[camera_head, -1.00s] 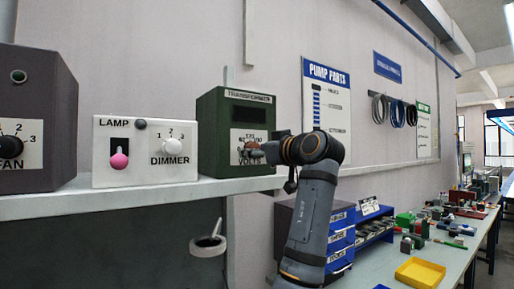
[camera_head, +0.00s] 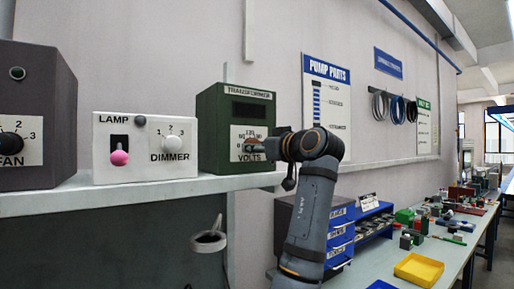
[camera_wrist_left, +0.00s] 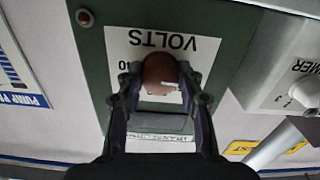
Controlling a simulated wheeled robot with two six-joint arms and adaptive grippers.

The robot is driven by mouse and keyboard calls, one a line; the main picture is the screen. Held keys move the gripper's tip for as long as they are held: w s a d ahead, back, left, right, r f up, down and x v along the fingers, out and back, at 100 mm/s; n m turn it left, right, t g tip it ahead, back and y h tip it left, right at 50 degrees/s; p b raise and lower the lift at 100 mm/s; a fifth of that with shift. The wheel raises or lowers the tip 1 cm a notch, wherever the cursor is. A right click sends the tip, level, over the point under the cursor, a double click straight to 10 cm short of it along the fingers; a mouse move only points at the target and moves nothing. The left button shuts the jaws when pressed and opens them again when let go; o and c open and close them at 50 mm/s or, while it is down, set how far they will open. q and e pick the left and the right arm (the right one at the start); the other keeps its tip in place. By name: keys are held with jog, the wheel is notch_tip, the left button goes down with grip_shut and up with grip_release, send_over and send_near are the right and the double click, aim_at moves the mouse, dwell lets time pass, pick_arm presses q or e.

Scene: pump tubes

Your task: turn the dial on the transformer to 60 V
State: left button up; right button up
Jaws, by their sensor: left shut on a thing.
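The green transformer (camera_head: 207,130) stands on the shelf in the head view, with a white VOLTS plate on its front. Its round reddish-brown dial (camera_wrist_left: 158,70) sits between the fingers of my left gripper (camera_wrist_left: 160,80), which is shut on it. The wrist view shows the plate upside down. A short white mark on the dial points right and slightly down there; the number beside it is hidden. In the head view my left gripper (camera_head: 262,147) reaches the dial from the right and covers part of the scale. My right gripper is not in view.
The lamp and dimmer box (camera_head: 146,175) stands just left of the transformer, and the fan box (camera_head: 55,110) further left. A cup-like holder (camera_head: 208,242) hangs below the shelf (camera_head: 120,200). A workbench with a yellow tray (camera_head: 419,270) lies at the right.

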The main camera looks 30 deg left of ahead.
pick_arm(q)
jog(key=shift+m+p, duration=0.65)
jog(key=shift+m, duration=3.25)
jog(key=o, duration=1.2)
jog(key=shift+r, duration=0.1)
jog(key=shift+s+d, duration=0.1)
jog(key=v, duration=0.7)
jog(key=shift+d, duration=0.15)
